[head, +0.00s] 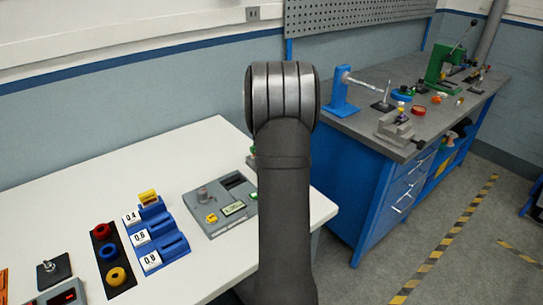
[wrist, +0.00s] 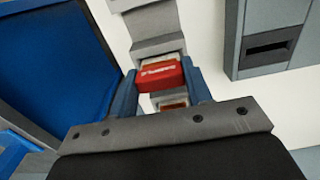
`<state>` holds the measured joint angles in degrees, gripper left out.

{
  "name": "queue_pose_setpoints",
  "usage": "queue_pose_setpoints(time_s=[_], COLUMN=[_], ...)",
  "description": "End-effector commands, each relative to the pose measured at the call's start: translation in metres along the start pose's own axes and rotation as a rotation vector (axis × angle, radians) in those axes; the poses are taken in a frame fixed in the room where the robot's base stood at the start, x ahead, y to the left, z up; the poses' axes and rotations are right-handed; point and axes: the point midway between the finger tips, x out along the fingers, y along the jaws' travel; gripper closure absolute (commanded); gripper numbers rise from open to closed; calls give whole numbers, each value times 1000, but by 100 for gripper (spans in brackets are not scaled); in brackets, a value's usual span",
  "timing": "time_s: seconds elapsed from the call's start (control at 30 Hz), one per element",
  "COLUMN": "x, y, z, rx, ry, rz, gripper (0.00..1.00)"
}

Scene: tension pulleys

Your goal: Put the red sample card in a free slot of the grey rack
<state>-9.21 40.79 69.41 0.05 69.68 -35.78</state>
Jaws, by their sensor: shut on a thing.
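The red sample card (wrist: 160,76) has a pale upper edge and white lettering on its face. My gripper (wrist: 160,82) is shut on it, with one blue finger at each side. In the wrist view the grey rack (wrist: 157,47) is a stepped grey column behind and beyond the card. A small reddish-brown patch shows on the rack below the card; I cannot tell if it is another card. The card and fingers cover part of the rack, so contact between card and rack cannot be told. In the head view my arm hides gripper, card and rack.
A grey device (head: 228,206) with a dark slot stands on the white table (head: 190,155); it also shows in the wrist view (wrist: 270,48). Left are a blue stepped holder (head: 173,246) and a black ring tray (head: 121,285). A blue workbench (head: 358,175) stands right.

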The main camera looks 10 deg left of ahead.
Motion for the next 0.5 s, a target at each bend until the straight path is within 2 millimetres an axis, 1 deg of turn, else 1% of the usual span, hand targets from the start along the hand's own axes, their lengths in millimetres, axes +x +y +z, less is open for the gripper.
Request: queue_pose_setpoints(time_s=[0.23,0.27,0.3,0.37,0.4,0.5], x=[6,6,6,6,6,6], y=[0,0,0,0,0,0], z=[0,0,0,0,0,0], rx=[0,0,0,0,0,0], ry=[-1,-1,0,0,0,0], rz=[-1,-1,0,0,0,0], gripper=[77,53,45,33,30,30])
